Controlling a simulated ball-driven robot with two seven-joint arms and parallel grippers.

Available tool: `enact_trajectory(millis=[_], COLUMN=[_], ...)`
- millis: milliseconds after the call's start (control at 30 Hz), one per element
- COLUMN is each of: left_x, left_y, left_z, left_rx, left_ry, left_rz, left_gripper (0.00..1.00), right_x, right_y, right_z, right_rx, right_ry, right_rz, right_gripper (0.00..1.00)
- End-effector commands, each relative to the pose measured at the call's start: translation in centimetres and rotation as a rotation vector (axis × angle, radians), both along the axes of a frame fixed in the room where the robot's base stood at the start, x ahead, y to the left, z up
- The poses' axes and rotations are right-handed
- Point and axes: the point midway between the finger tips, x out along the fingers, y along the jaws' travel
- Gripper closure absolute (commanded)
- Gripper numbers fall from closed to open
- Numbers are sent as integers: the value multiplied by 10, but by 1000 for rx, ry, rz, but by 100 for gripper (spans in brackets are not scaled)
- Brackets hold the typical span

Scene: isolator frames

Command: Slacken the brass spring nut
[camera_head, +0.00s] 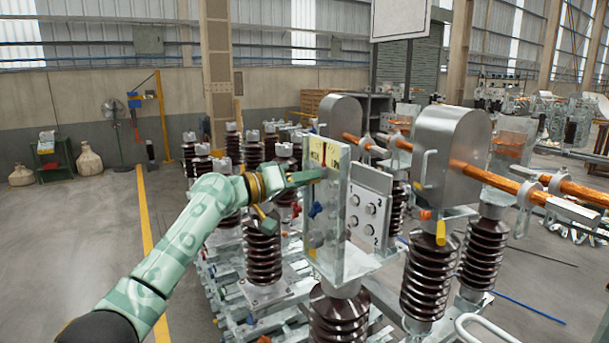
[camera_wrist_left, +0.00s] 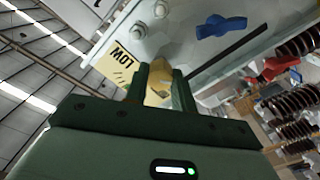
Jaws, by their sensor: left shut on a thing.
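The brass spring nut (camera_wrist_left: 160,76) shows in the left wrist view between the two fingers of my left gripper (camera_wrist_left: 161,88). The fingers are shut on it, one on each side. In the head view my left gripper (camera_head: 318,175) reaches the upper part of the upright metal plate (camera_head: 349,246), and its fingers hide the nut. A yellow label (camera_head: 317,150) with a red mark is just above the fingers. The word LOW can be read on the label in the left wrist view (camera_wrist_left: 119,62). My right gripper is in no view.
A blue wing-shaped knob (camera_head: 315,210) sits on the plate below the fingers; it also shows in the left wrist view (camera_wrist_left: 222,27). Brown ribbed insulators (camera_head: 263,256) stand around the plate. Orange bars and a metal housing (camera_head: 452,155) are to the right. Open floor (camera_head: 75,230) lies left.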

Motion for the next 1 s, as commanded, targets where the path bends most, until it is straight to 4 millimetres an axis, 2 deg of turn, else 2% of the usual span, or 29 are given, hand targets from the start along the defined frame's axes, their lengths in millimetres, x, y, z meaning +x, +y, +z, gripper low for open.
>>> enact_trajectory(millis=[400,1000], left_x=[0,0], left_y=[0,0], left_z=[2,1], left_rx=[-232,-567], left_ry=[321,780], left_rz=[1,0], left_gripper=[97,97], right_x=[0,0], right_y=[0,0], right_z=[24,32], right_rx=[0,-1], right_ry=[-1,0], right_rz=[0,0], right_gripper=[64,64])
